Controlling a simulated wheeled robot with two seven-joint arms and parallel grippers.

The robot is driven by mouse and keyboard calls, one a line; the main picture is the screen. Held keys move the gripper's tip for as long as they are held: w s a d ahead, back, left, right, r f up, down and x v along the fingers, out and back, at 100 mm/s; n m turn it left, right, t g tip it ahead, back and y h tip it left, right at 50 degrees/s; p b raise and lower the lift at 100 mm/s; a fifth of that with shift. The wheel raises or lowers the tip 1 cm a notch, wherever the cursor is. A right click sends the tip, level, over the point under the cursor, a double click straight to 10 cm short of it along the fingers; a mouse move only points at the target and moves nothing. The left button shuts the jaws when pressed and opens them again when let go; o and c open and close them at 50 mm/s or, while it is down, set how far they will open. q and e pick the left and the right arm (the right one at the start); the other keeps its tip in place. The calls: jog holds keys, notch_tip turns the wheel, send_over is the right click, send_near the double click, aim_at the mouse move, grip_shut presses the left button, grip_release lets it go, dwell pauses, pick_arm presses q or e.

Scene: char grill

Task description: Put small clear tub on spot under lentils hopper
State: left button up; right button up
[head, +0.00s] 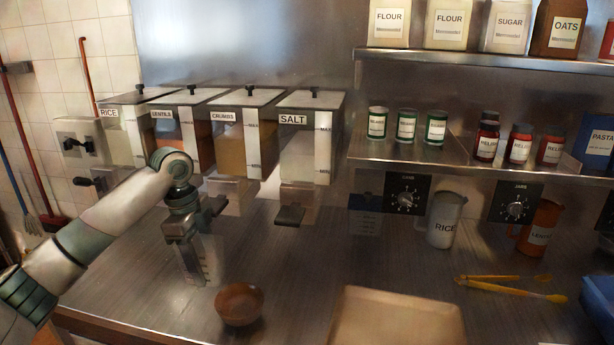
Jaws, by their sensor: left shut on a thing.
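The lentils hopper (193,133), with orange-brown contents, is second from the left in the row on the back wall. My left arm crosses in front of its lower part. My left gripper (196,262) points down in front of the hoppers, low over the steel counter. It is shut on the small clear tub (209,258), a see-through container partly hidden by the fingers. I cannot tell whether the tub touches the counter. The spot under the lentils hopper is hidden behind my arm and gripper. My right gripper is not in view.
A brown bowl (239,304) stands just right of the tub, near the front. The crumbs hopper (240,140) and salt hopper (305,150) hang to the right. A tan tray (397,318) lies front centre. Counter (300,260) between bowl and tray is clear.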

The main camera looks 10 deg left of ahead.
pick_arm(q)
jog(key=shift+s+d, duration=0.1)
jog(key=shift+s+d+r+n, duration=0.15)
jog(key=shift+s+d+n, duration=0.4)
jog(key=shift+n, duration=0.35)
jog(key=s+d+n+t+y, duration=0.1)
jog(key=s+d+n, duration=0.7)
jog(key=s+n, duration=0.6)
jog(key=shift+d+n+t+y, duration=0.35)
jog(key=shift+n+t+y, duration=0.05)
jog(key=shift+n, duration=0.8)
jog(key=shift+w+d, duration=0.1)
